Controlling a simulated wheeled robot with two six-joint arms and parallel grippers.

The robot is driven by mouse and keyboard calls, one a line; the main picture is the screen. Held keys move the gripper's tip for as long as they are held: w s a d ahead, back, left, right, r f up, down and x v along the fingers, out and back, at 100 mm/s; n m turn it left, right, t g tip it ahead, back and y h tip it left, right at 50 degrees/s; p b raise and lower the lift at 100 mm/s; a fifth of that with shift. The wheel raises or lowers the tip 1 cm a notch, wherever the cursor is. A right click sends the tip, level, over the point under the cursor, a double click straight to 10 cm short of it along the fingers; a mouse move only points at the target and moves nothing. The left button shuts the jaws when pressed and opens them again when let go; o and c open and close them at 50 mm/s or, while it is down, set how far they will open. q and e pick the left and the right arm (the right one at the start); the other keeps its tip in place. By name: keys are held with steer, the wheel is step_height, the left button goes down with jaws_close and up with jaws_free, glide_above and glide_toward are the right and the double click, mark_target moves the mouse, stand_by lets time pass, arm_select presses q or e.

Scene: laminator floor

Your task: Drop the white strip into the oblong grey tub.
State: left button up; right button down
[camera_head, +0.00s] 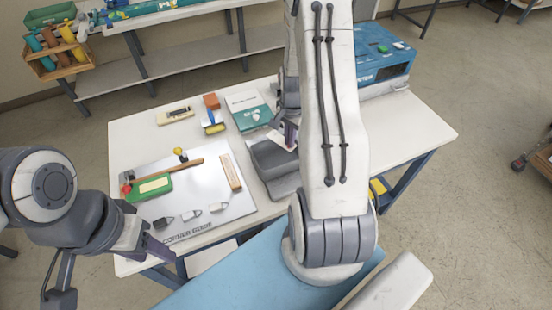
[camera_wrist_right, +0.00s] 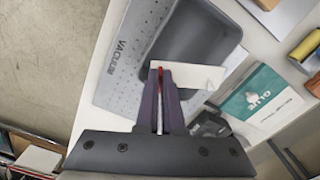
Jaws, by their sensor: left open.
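The white strip (camera_wrist_right: 200,76) lies across the fingertips of my right gripper (camera_wrist_right: 160,74) in the right wrist view. That gripper looks shut on it, with a thin red edge between the fingers. The strip is over the near end of the oblong grey tub (camera_wrist_right: 188,40), whose inside looks empty where it shows. In the head view my right gripper (camera_head: 289,134) is above the tub (camera_head: 268,158), with a bit of the strip (camera_head: 278,138) showing; my right arm hides part of the tub. My left gripper (camera_head: 113,268) is open and empty at the table's front left.
A grey plate marked VACUUM (camera_wrist_right: 122,60) adjoins the tub. A teal-and-white glue pack (camera_head: 248,108) stands behind it. A silver board (camera_head: 200,210) at left holds a green block (camera_head: 150,187), a hammer-like tool and several small pieces. A blue machine (camera_head: 385,55) stands at back right.

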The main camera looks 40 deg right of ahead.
step_height(320, 180, down, 4)
steer(key=b, duration=0.2)
steer(key=shift+b, duration=0.3)
steer(key=c, duration=1)
jaws_free()
steer(key=shift+r, duration=0.1)
step_height(320, 180, up, 9)
steer(key=shift+b, duration=1.15)
steer(key=shift+r, duration=0.65)
